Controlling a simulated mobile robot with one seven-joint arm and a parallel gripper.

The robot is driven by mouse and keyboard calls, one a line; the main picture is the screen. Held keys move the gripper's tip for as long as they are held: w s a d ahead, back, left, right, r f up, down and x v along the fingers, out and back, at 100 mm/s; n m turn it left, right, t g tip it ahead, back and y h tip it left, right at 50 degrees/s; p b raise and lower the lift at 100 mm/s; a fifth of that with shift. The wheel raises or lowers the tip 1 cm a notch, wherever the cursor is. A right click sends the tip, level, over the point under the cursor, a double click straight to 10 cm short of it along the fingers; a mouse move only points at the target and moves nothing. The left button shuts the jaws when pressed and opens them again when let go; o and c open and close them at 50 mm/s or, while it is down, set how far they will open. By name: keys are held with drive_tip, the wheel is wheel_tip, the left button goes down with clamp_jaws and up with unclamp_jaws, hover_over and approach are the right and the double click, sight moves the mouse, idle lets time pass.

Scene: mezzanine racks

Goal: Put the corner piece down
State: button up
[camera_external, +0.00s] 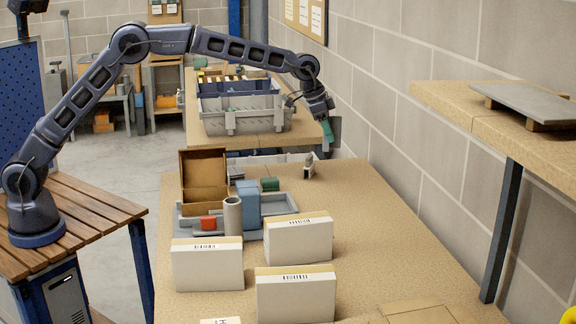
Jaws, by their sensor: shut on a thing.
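My gripper (324,119) is at the end of the raised arm, pointing down near the wall, above the far end of the front bench. It is shut on a small green piece, likely the corner piece (326,134), which hangs below the jaws. A dark grey shape shows just right of it; I cannot tell whether it is part of the piece, my gripper or something behind. The held piece looks clear of the bench top (361,228).
An open cardboard box (204,180) stands behind. White boxes (297,240) stand in front. A shelf (470,120) overhangs at right. The bench's right side is clear.

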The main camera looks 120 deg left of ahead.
drive_tip(key=w+d+n+y, duration=0.1)
drive_tip(key=w+d+n, duration=0.2)
drive_tip(key=w+d, duration=0.7)
drive_tip(key=f, duration=1.9)
drive_tip(key=shift+s+d+f, duration=0.15)
drive_tip(key=shift+d+f, duration=0.05)
drive_tip(key=shift+d, duration=0.05)
drive_tip(key=shift+f, duration=0.1)
drive_tip(key=o, duration=0.9)
drive_tip(key=shift+o, duration=0.2)
drive_tip(key=v, duration=1.2)
